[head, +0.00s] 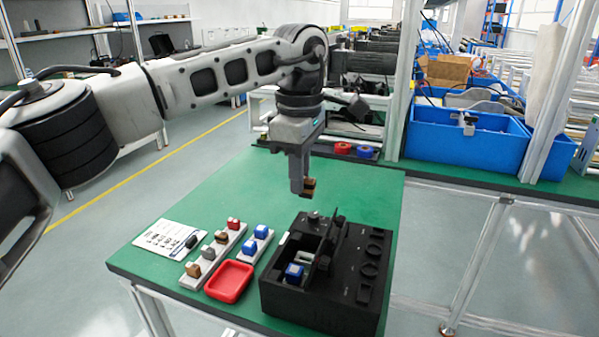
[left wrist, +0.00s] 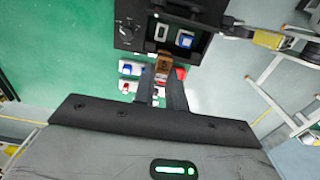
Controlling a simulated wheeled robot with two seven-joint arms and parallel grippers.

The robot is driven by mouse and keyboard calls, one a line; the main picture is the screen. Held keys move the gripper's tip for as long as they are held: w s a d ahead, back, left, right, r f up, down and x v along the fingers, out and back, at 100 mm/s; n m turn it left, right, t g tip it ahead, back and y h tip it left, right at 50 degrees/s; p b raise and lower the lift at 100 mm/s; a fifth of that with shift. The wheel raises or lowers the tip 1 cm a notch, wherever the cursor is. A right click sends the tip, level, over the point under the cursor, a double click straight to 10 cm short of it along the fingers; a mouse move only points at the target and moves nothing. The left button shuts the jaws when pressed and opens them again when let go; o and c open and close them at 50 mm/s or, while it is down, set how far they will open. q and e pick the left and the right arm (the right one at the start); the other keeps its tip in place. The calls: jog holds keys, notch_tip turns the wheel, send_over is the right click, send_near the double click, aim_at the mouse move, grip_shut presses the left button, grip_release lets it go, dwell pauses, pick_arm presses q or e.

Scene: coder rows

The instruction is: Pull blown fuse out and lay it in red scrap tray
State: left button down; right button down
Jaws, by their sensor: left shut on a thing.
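My left gripper (head: 305,192) is shut on a brown fuse (head: 309,187), held in the air above the back of the black fuse box (head: 325,305). In the left wrist view the brown fuse (left wrist: 163,66) sits between the fingertips (left wrist: 160,82), clear of the box (left wrist: 128,12). Inside the open box is a blue fuse (head: 294,272), with a pale empty-looking slot (head: 304,257) behind it. The red scrap tray (head: 229,282) lies empty on the green table, left of the box. My right gripper is out of view.
A printed card (head: 169,238) lies further left. Green table (head: 250,180) is bare behind these.

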pick_arm(q)
jog(key=shift+r+p, duration=1)
jog(key=shift+r, duration=0.15)
jog(key=shift+a+f, duration=0.1)
